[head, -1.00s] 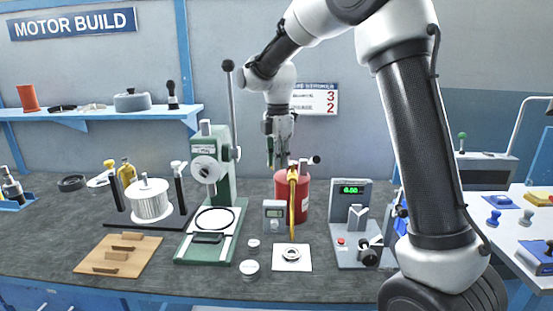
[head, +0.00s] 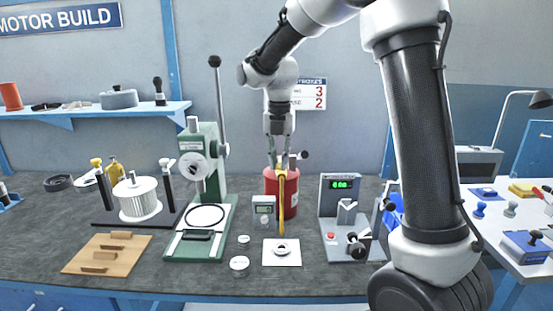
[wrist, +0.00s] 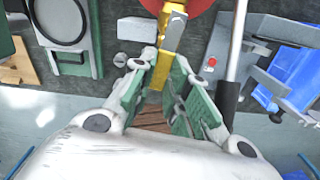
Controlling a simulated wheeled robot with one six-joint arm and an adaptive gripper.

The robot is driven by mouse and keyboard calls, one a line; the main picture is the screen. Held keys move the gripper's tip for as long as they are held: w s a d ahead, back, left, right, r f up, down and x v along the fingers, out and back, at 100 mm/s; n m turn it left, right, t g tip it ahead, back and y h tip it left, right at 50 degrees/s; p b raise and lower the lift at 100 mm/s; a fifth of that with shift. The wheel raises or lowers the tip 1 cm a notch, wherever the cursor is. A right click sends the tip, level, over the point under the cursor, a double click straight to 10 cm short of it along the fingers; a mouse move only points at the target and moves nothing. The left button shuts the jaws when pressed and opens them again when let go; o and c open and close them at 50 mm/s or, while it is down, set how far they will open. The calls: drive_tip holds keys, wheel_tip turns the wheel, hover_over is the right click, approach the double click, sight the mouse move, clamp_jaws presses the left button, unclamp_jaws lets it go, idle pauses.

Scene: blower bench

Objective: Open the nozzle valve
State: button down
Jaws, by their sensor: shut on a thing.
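A red tank (head: 290,197) stands at the middle of the bench, with a yellow nozzle pipe (head: 282,210) in front of it. In the wrist view the yellow nozzle (wrist: 171,27) has a small grey valve lever (wrist: 175,36) on it. My gripper (head: 277,162) points down at the top of the yellow pipe. The exact contact is partly hidden by the fingers.
A green press (head: 211,170) stands to the left, and a grey test stand (head: 340,190) with a lit display to the right. A small gauge (head: 263,208) sits close beside the pipe. A white card with a ring (head: 282,258) lies in front.

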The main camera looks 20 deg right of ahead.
drive_tip(key=shift+d+r+n, duration=0.1)
drive_tip(key=shift+d+n, duration=0.15)
drive_tip(key=shift+n, duration=0.25)
drive_tip(key=c, duration=1.4)
unclamp_jaws()
drive_tip(key=shift+s, duration=0.1)
wheel_tip(320, 180, up, 12)
drive_tip(key=shift+f, duration=0.1)
